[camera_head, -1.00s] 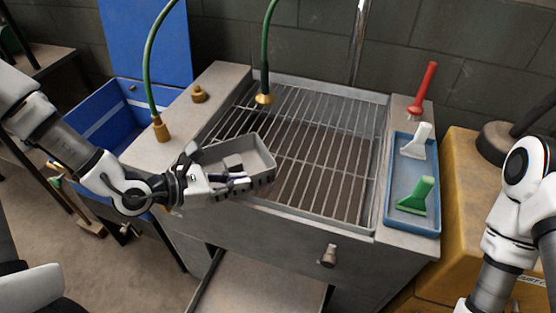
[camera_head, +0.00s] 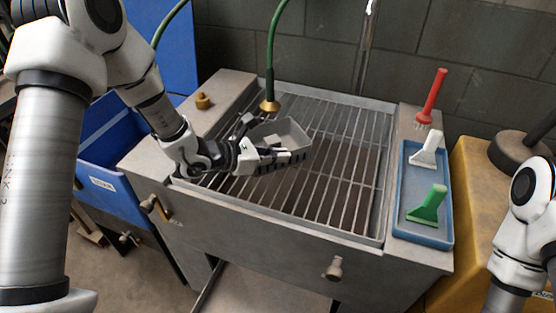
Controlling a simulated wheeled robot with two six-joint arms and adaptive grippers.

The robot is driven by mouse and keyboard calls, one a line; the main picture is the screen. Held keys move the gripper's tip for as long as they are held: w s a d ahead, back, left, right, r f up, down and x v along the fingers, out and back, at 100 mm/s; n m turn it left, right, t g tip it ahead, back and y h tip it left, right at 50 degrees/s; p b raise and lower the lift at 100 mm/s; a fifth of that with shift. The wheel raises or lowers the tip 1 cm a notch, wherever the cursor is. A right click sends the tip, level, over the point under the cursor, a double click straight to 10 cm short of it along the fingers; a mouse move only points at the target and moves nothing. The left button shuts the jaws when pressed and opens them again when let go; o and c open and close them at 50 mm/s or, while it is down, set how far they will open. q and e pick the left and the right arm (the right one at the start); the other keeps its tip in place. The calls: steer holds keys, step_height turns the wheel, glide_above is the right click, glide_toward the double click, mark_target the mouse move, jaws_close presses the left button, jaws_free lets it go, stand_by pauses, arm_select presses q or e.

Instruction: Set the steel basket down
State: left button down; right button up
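The steel basket (camera_head: 296,132) is a small grey open-topped box with slots along its lower side. It is over the left part of the wire grate (camera_head: 335,205) of the wash basin. I cannot tell whether its bottom touches the grate. A small pale block shows inside it. My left gripper (camera_head: 268,148) reaches in from the left and is closed on the basket's near left side, hiding part of that wall. Only part of my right arm shows at the right edge; its gripper is out of view.
A green hose with a brass nozzle (camera_head: 269,105) hangs just behind the basket. On the right ledge, a blue tray (camera_head: 421,228) holds a white scraper (camera_head: 427,150) and a green one (camera_head: 428,206). A red brush (camera_head: 431,98) is behind it. The grate's middle and right are clear.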

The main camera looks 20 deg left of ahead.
arm_select(q)
step_height(320, 180, down, 3)
steer(key=shift+r, duration=0.2)
steer(key=shift+s+f, duration=0.1)
steer(key=c, duration=1.3)
jaws_free()
